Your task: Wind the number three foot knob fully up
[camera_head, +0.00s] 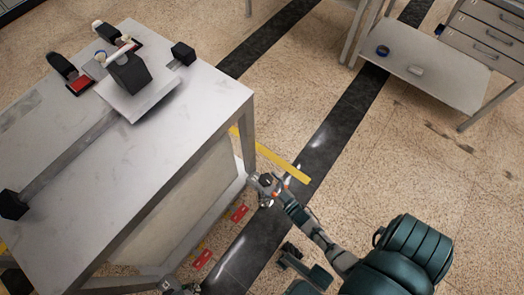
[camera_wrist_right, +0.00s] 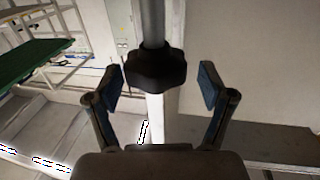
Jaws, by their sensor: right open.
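A black lobed foot knob (camera_wrist_right: 155,70) sits around a grey post in the right wrist view; no number can be read on it. My right gripper (camera_wrist_right: 160,82) is open, with one finger on each side of the knob and a visible gap to it on both sides. In the head view, my right gripper (camera_head: 266,186) is low beside the near right corner leg of the grey-topped table (camera_head: 150,170); the knob cannot be made out there. What looks like my left gripper (camera_head: 178,288) shows at the bottom edge, cut off, its fingers unclear.
Red tags (camera_head: 239,213) lie on the floor beside the table, with a yellow strip (camera_head: 270,155) nearby. A black fixture (camera_head: 130,74) stands on the tabletop. A low shelf (camera_head: 425,65) and drawers (camera_head: 488,30) stand at upper right. The floor between is mostly clear.

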